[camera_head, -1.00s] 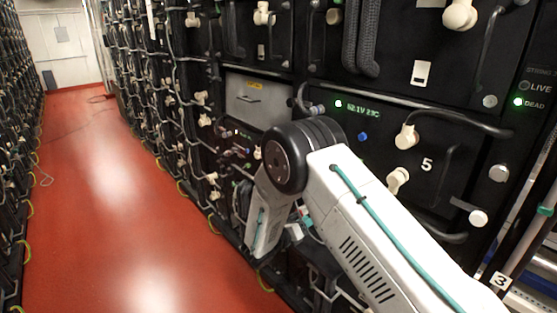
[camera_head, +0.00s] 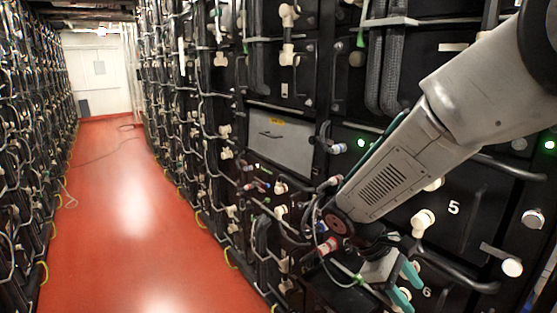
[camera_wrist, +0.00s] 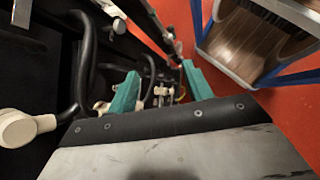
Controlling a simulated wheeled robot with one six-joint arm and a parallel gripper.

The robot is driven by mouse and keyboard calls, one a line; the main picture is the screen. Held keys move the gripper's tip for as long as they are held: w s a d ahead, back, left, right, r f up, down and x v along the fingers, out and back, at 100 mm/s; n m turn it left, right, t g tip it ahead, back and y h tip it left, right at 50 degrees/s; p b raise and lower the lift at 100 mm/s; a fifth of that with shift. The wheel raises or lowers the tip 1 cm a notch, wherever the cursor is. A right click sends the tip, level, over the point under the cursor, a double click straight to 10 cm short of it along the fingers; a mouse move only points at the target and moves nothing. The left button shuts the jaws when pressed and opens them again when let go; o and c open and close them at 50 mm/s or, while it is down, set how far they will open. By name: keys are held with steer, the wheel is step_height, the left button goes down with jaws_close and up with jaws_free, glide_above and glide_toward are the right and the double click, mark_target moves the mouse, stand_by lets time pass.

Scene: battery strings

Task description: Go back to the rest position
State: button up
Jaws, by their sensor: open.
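My gripper (camera_head: 408,286) hangs at the lower right in the head view, with its teal fingers spread and pointing down and right. It is in front of the battery rack (camera_head: 470,230), near the modules marked 5 and 6. In the wrist view, the two teal fingers of my gripper (camera_wrist: 161,88) stand apart with nothing held between them. A dark cable and connectors show behind them. I cannot tell whether the gripper touches anything.
White knobs (camera_head: 423,220) and black handles stick out near my arm. A wooden-topped item with a blue frame (camera_wrist: 255,40) stands at right in the wrist view.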

steer(key=s+r+m+t+y, duration=0.2)
steer(key=s+r+m+y, duration=0.2)
steer(key=s+r, duration=0.2)
steer(key=s+r+m+t+y, duration=0.3)
steer(key=s+r+m+y, duration=0.1)
steer(key=s, duration=0.7)
steer(key=shift+d+r+m, duration=0.2)
steer(key=shift+r+m, duration=0.5)
steer(key=shift+r, duration=0.6)
